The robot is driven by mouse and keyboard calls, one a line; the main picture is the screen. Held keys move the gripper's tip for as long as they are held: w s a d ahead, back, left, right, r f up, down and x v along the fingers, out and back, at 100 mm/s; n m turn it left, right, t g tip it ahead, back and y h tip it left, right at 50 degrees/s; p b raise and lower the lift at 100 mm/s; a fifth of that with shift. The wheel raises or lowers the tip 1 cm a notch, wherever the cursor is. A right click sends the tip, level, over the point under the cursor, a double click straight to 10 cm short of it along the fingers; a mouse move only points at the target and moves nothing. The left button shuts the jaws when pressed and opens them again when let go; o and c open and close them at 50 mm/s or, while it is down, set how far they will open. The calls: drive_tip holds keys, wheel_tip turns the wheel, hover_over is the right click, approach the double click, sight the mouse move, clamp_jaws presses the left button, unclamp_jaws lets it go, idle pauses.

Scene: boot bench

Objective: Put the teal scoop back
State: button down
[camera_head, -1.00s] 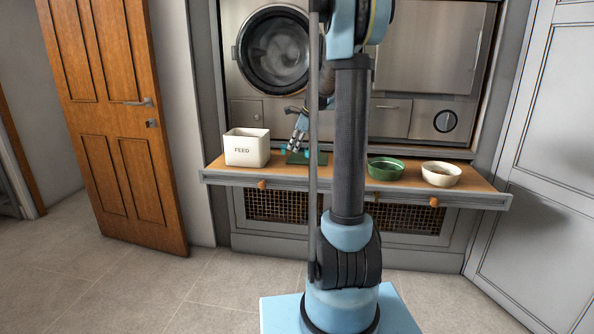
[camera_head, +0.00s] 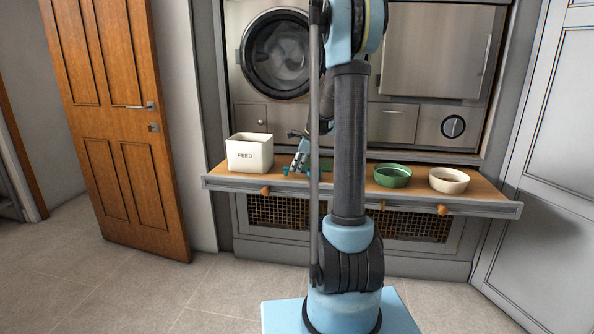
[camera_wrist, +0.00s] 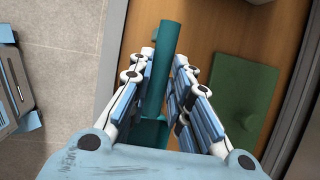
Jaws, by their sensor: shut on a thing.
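The teal scoop (camera_wrist: 168,42) is between the fingers of my gripper (camera_wrist: 165,68) in the wrist view. My gripper is shut on it; its long handle points up the picture, and its wider end (camera_wrist: 150,132) is partly hidden by the fingers and palm. In the head view my gripper (camera_head: 296,168) is over the front part of the wooden shelf (camera_head: 412,187), right of the white FEED bin (camera_head: 249,153). Only small teal bits of the scoop (camera_head: 286,171) show there.
A green bowl (camera_head: 392,176) and a cream bowl (camera_head: 448,181) stand on the shelf's right part. Steel appliance fronts (camera_head: 430,60) rise behind the shelf. A wooden door (camera_head: 115,130) stands at the left. The tiled floor in front is clear.

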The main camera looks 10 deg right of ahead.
drive_tip(key=shift+f, duration=0.55)
drive_tip(key=c, duration=1.5)
unclamp_jaws()
